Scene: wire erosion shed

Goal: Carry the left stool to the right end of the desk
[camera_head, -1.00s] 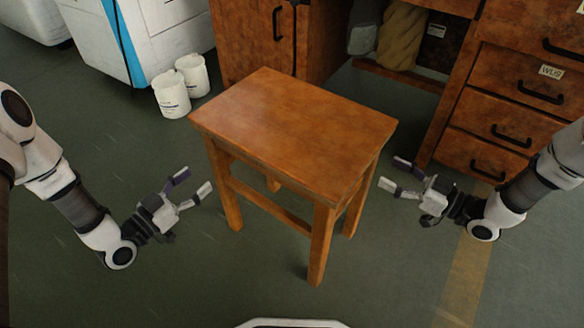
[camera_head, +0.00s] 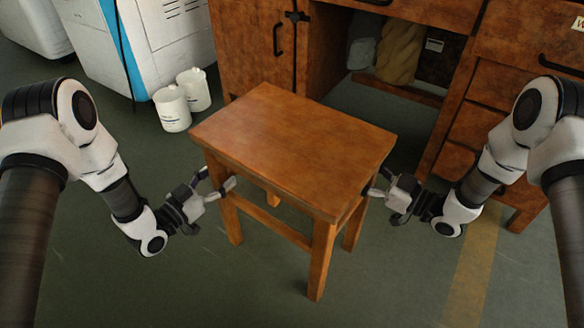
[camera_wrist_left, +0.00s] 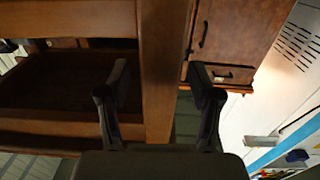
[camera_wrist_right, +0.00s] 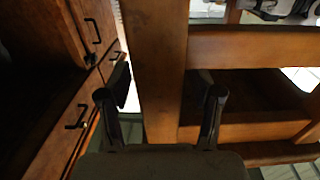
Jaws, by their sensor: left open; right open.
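The wooden stool (camera_head: 295,145) stands upright on the floor in the middle of the head view, in front of the desk (camera_head: 345,50). My left gripper (camera_head: 217,180) is open at the stool's left side, by a leg. In the left wrist view that leg (camera_wrist_left: 163,75) lies between the open fingers (camera_wrist_left: 160,85). My right gripper (camera_head: 376,184) is open at the stool's right side, its fingertips partly hidden by the seat. In the right wrist view a stool leg (camera_wrist_right: 158,70) stands between its open fingers (camera_wrist_right: 160,95). I see no contact.
Two white containers (camera_head: 183,103) stand on the floor at back left, near a white and blue machine (camera_head: 160,35). A grey item (camera_head: 362,52) and a tan sack (camera_head: 400,52) sit under the desk. A yellow floor stripe (camera_head: 470,265) runs at right. The floor in front is clear.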

